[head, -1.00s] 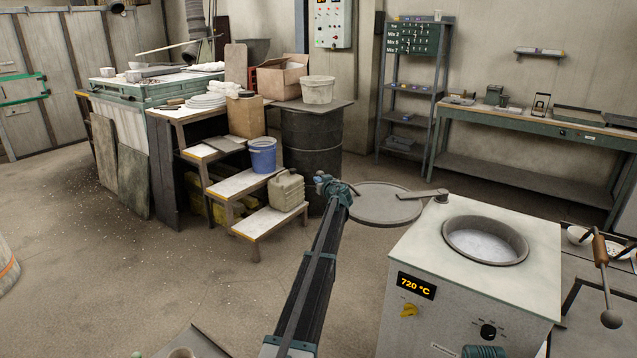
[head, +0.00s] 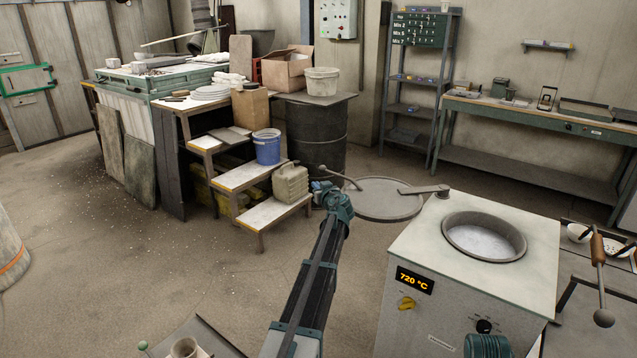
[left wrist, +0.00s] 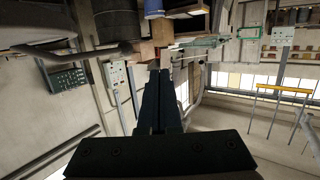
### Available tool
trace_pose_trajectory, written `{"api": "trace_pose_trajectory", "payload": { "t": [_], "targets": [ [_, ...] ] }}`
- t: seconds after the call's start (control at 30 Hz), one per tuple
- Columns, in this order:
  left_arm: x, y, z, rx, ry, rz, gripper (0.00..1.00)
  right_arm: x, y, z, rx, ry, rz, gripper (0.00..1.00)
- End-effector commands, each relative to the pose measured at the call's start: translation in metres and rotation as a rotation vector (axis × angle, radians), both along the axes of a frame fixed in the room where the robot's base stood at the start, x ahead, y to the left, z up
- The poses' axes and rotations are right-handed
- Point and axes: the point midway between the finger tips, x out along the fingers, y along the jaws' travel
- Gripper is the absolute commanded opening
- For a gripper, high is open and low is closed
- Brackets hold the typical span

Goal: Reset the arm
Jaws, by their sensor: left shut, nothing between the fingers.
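My left gripper (head: 322,187) is at the far end of my left arm, left of the furnace lid. Its fingers are shut with nothing between them; they also show in the left wrist view (left wrist: 158,100). The round grey lid (head: 380,200) is swung aside to the left of the furnace (head: 470,240), leaving its round opening uncovered. A thin lid handle (head: 342,178) with a ball end points left, just above my gripper in the picture. I cannot tell if they touch.
The furnace display (head: 415,280) reads 720 °C. A tool with a wooden grip (head: 598,249) and white bowls (head: 578,233) are at the right. Steps (head: 245,178) with a blue bucket (head: 267,147) and a canister (head: 290,184) stand beyond my gripper. The floor at left is open.

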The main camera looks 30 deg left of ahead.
Motion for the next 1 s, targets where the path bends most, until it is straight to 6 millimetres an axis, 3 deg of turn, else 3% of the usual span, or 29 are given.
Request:
{"api": "trace_pose_trajectory", "payload": {
  "t": [0.27, 0.37, 0.47, 0.67, 0.87, 1.0],
  "targets": [
    [0.000, -0.002, 0.000, -0.001, 0.002, 0.000, 0.00, 0.000, 0.000, 0.000, 0.000, 0.000, 0.000, 0.00],
    [-0.007, -0.021, -0.002, -0.013, 0.030, -0.004, 0.00, 0.000, 0.000, 0.004, 0.000, 0.000, 0.000, 0.00],
    [-0.026, -0.065, -0.011, -0.047, 0.111, -0.009, 0.00, 0.000, 0.000, 0.012, 0.000, 0.000, 0.000, 0.00],
    [-0.092, -0.188, -0.047, -0.152, 0.411, -0.086, 0.00, 0.000, 0.000, 0.030, 0.000, 0.000, 0.000, 0.00],
    [-0.175, -0.302, -0.080, -0.241, 0.747, -0.261, 0.00, 0.000, 0.000, 0.046, 0.000, 0.000, 0.000, 0.00],
    [-0.245, -0.374, -0.096, -0.287, 0.985, -0.435, 0.00, 0.000, 0.000, 0.056, 0.000, 0.000, 0.000, 0.00]
  ]
}}
